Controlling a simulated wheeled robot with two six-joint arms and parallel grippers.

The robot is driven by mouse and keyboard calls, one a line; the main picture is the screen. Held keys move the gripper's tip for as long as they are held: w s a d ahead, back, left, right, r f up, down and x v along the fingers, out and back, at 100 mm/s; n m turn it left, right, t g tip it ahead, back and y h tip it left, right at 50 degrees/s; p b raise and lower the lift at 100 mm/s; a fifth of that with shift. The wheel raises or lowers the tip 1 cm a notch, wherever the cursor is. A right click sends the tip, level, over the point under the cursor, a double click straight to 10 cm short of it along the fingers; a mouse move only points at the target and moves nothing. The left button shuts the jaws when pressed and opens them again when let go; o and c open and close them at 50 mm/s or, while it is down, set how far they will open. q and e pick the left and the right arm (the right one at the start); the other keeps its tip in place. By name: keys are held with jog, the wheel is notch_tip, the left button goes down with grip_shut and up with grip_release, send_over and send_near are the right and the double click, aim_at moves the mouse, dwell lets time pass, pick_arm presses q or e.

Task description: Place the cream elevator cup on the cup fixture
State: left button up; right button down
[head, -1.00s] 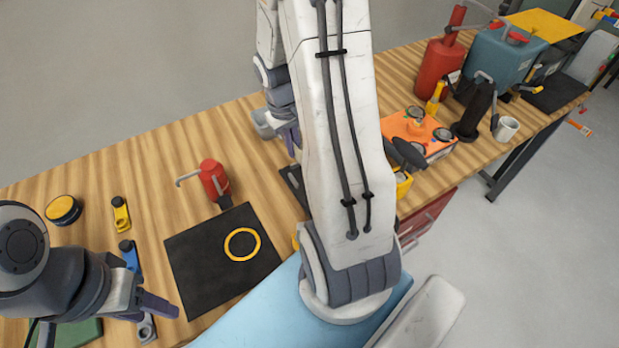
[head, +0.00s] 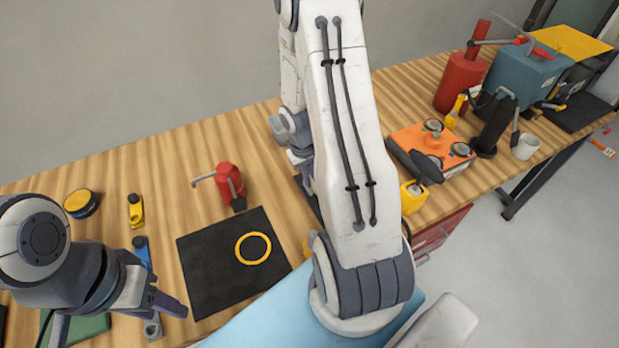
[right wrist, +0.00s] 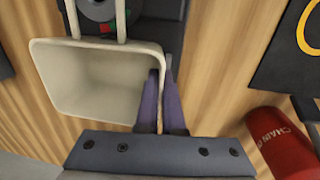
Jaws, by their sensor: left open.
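The cream elevator cup (right wrist: 95,85) fills the left of the right wrist view, its open mouth toward the camera. My right gripper (right wrist: 162,90) has its fingers close together at the cup's right wall, seemingly one on each side of it. A round grey part with red and green marks (right wrist: 98,10) shows beyond the cup; I cannot tell whether it is the cup fixture. In the head view, my right arm hides most of this area, with only part of the right gripper (head: 300,162) showing. My left gripper (head: 170,306) is open and empty at lower left.
A red oil can (head: 230,182), also in the right wrist view (right wrist: 285,145), stands behind a black mat (head: 205,265) with a yellow ring (head: 253,248). An orange box (head: 428,145) and red canister (head: 461,82) stand right. Bare wood lies left of the oil can.

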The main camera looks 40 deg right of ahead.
jog(key=shift+f, duration=0.25)
jog(key=c, duration=1)
grip_release()
jog(key=shift+s, duration=0.1)
jog(key=shift+c, duration=0.2)
jog(key=shift+a, duration=0.1)
jog(key=shift+r, duration=0.55)
notch_tip(320, 180, up, 12)
jog(key=a, duration=0.1)
jog(key=shift+w+f, duration=0.25)
